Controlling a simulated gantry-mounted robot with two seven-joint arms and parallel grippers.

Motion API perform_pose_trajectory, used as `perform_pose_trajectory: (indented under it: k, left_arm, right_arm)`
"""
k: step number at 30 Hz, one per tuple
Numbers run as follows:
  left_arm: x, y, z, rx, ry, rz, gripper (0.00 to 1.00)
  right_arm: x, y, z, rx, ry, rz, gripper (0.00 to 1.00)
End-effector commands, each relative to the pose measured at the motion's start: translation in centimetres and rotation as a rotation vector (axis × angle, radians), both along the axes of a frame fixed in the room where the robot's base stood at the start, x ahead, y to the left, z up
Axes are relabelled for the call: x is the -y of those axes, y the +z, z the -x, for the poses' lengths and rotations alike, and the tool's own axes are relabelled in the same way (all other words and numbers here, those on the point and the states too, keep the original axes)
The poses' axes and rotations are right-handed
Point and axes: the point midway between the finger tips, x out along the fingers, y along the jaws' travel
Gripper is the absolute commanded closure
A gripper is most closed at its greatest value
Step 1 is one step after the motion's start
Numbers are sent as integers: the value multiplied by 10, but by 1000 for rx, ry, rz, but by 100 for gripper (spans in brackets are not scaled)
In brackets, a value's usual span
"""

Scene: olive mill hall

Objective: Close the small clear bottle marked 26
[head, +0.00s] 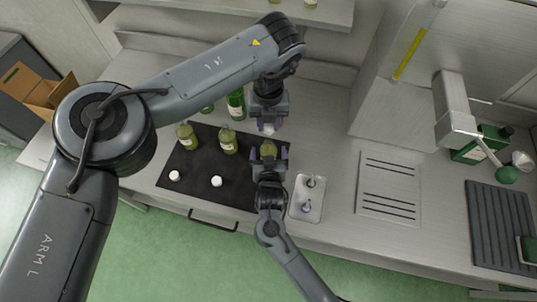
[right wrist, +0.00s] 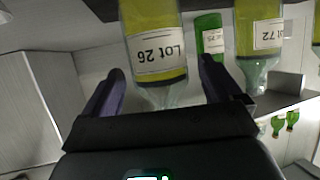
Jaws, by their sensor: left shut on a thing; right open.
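The small clear bottle marked 26 (head: 268,149) holds yellow-green liquid and stands at the right end of the dark mat. In the right wrist view its label reads "Lot 26" (right wrist: 156,50), upside down in the picture. My right gripper (head: 268,157) is open, with its two fingers on either side of this bottle; it also shows in the right wrist view (right wrist: 162,70). My left gripper (head: 268,123) is just behind and above the bottle, shut on a small white cap (head: 268,129). Whether the cap touches the bottle's mouth is unclear.
Two similar bottles, (head: 187,136) and (head: 228,141), stand on the dark mat (head: 195,194); one label reads "Lot 72" (right wrist: 268,36). Two white caps, (head: 174,175) and (head: 216,181), lie at its front. Green bottles (head: 236,104) stand behind. A small tray (head: 299,211) is at right.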

Motion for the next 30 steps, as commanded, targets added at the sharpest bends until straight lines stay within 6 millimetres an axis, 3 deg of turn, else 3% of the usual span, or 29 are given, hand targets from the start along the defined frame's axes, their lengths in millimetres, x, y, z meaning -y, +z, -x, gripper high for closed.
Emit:
perform_pose_trajectory:
  k: [6, 16, 30]
  left_arm:
    - [0, 0, 0, 0, 0, 0, 94]
    - [0, 0, 0, 0, 0, 0, 94]
    - [0, 0, 0, 0, 0, 0, 94]
  right_arm:
    - [-1, -4, -11, 1, 1, -1, 8]
    - [-1, -5, -12, 0, 1, -1, 8]
    - [-1, -5, -12, 0, 1, 0, 80]
